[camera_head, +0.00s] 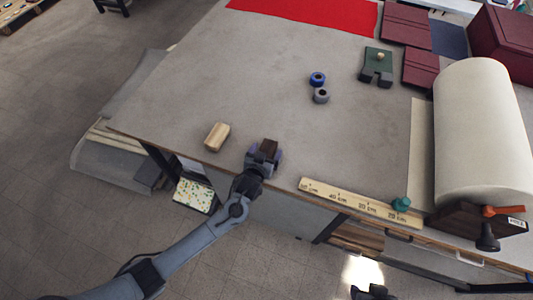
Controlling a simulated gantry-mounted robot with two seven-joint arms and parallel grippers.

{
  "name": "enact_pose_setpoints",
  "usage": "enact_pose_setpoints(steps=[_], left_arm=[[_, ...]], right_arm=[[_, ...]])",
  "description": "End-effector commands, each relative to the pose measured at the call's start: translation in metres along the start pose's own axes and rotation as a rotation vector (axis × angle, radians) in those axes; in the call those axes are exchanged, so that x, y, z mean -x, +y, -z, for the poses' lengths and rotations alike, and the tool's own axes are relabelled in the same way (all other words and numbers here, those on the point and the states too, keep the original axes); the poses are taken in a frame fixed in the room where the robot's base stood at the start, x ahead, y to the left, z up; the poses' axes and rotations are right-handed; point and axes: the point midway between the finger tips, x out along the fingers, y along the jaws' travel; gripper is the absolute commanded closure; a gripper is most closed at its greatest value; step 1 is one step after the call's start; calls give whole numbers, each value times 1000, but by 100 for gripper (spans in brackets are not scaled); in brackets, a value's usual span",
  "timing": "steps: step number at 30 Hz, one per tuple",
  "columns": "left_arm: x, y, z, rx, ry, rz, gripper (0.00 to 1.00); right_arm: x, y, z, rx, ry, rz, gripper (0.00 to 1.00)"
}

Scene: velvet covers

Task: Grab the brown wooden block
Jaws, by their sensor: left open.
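A small dark brown wooden block (270,146) is on the grey table top near its front edge. My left gripper (265,153) is open, with its fingers around or just above the block. They partly hide it, and I cannot tell if they touch it. A lighter tan wooden block (217,137) lies to the left, apart from the gripper. A dark part at the bottom edge looks like my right gripper (373,292); its fingers cannot be made out.
A wooden ruler (345,199) lies along the front edge, with a teal object (401,204) at its right end. Blue (317,78) and grey (321,96) rings sit farther back. A big cream roll (480,135) stands at right.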

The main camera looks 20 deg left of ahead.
Motion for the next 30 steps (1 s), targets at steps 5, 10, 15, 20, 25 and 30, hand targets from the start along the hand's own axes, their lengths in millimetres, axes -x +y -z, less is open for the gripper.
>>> enact_pose_setpoints(steps=[5,10,15,20,25,30], left_arm=[[-5,0,0,1,-1,-1,12],[-5,0,0,1,-1,-1,15],[-5,0,0,0,-1,-1,41],[-5,0,-1,0,-1,-1,65],[-5,0,0,0,0,-1,72],[-4,0,1,1,0,-1,72]], right_arm=[[0,-1,0,-4,1,3,57],[0,-2,0,-8,1,6,57],[0,-2,1,-10,1,8,57],[0,-2,1,-9,1,8,57],[0,-2,0,-9,1,7,57],[0,-1,0,-5,0,4,57]])
